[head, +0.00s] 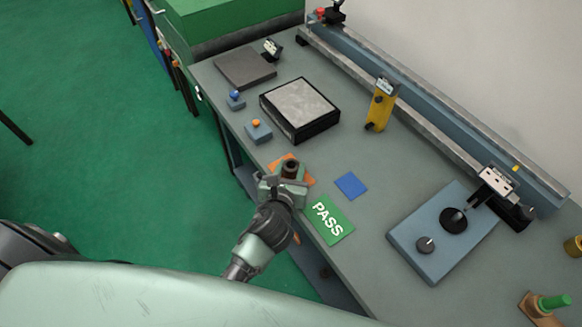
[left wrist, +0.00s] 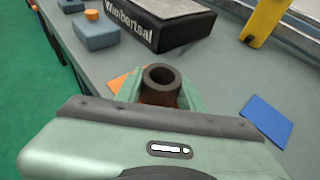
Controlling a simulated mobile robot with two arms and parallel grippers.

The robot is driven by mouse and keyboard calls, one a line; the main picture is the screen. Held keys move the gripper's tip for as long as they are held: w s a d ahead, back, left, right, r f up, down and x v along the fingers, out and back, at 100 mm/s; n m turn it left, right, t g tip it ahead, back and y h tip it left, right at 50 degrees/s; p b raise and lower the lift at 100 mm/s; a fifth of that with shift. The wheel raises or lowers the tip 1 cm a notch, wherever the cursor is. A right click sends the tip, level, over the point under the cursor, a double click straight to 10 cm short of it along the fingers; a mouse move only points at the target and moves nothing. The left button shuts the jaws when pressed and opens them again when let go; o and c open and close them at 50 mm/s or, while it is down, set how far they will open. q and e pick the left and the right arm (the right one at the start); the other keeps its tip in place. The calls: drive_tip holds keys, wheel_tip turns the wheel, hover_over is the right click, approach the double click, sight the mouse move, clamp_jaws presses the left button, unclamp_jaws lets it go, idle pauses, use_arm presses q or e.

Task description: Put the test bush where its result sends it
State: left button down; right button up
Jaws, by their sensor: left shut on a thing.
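My left gripper (head: 290,187) is shut on the test bush (head: 292,169), a dark hollow cylinder held upright between the fingers. The bush also shows in the left wrist view (left wrist: 160,88), its open bore facing up and its lower part brownish. The orange mat (head: 307,178) lies behind and partly under the gripper; I cannot tell whether the bush touches it. The green mat marked PASS (head: 327,222) lies just right of the gripper. A plain blue mat (head: 351,185) lies further right. My right gripper is not in view.
A black box with a grey top (head: 300,105) stands behind the mats, beside an orange-button block (head: 258,130). A yellow device (head: 381,104) stands near the rail (head: 420,105). A blue fixture with a knob (head: 440,233) and a green-handled tool (head: 553,301) are at the right.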

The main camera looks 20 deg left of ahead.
use_arm(q)
drive_tip(key=c, duration=0.9)
unclamp_jaws()
drive_tip(key=shift+s+r, duration=0.15)
drive_tip(key=shift+s, duration=0.1)
drive_tip(key=b+v, duration=0.1)
drive_tip(key=v, duration=1)
drive_tip(key=shift+s+r, duration=0.15)
drive_tip(key=shift+s, duration=0.1)
